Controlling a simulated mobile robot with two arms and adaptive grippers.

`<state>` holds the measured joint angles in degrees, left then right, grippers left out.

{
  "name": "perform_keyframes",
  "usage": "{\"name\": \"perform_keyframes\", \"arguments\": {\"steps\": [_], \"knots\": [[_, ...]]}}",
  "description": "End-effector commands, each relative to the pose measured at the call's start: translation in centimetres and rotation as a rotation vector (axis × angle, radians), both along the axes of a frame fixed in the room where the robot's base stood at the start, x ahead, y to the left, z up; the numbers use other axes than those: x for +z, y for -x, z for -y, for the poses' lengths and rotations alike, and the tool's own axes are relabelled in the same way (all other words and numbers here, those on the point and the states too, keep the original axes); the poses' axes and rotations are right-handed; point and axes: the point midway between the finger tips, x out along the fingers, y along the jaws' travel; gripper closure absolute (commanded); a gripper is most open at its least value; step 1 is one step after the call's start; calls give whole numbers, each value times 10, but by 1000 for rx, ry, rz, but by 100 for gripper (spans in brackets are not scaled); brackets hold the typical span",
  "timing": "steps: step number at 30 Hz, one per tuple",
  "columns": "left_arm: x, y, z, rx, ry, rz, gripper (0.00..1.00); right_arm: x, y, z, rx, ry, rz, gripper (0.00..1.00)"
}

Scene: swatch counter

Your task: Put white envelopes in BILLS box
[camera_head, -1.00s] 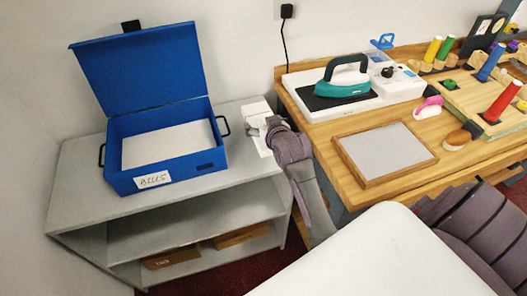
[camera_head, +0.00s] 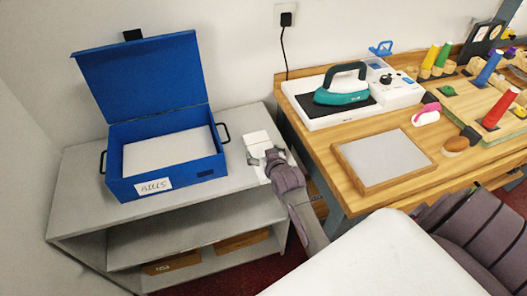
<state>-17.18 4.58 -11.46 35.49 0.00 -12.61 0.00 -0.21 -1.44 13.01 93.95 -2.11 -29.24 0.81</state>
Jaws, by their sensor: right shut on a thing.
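The open blue box (camera_head: 172,190) stands on the grey shelf unit with its lid raised at the back. Its front label (camera_head: 153,187) reads BILLS. A flat white surface (camera_head: 168,151) fills its inside; I cannot tell whether it is envelopes or a lining. My right gripper (camera_head: 260,158) is over the shelf top, right of the box and apart from it. It is shut on a white envelope (camera_head: 257,140), which shows beyond the fingers. The fingers and wrist partly hide the white item. My left gripper is not in view.
The grey shelf unit (camera_head: 85,199) has brown boxes on its lower level. A wooden table (camera_head: 350,207) adjoins on the right, with an iron (camera_head: 342,92), a framed grey panel (camera_head: 384,158) and thread spools. The box's right handle (camera_head: 223,133) sticks out toward my gripper.

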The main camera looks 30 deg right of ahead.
Motion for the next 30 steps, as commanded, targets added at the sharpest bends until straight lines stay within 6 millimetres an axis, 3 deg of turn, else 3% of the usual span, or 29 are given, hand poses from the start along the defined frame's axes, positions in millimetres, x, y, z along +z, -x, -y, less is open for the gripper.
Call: {"name": "perform_keyframes", "arguments": {"steps": [8, 9, 11, 21, 26, 30], "knots": [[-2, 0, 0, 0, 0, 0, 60, -3, 0, 0, 0, 0, 1, 48], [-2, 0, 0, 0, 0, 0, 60, -3, 0, 0, 0, 0, 0, 9], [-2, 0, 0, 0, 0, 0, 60, -3, 0, 0, 0, 0, 0, 0], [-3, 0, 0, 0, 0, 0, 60, -3, 0, 0, 0, 0, 1, 0], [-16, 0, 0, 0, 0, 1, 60, -8, 0, 0, 0, 0, 4, 0], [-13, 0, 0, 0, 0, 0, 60, 7, 26, -7, 0, -1, 0, 0]]}}
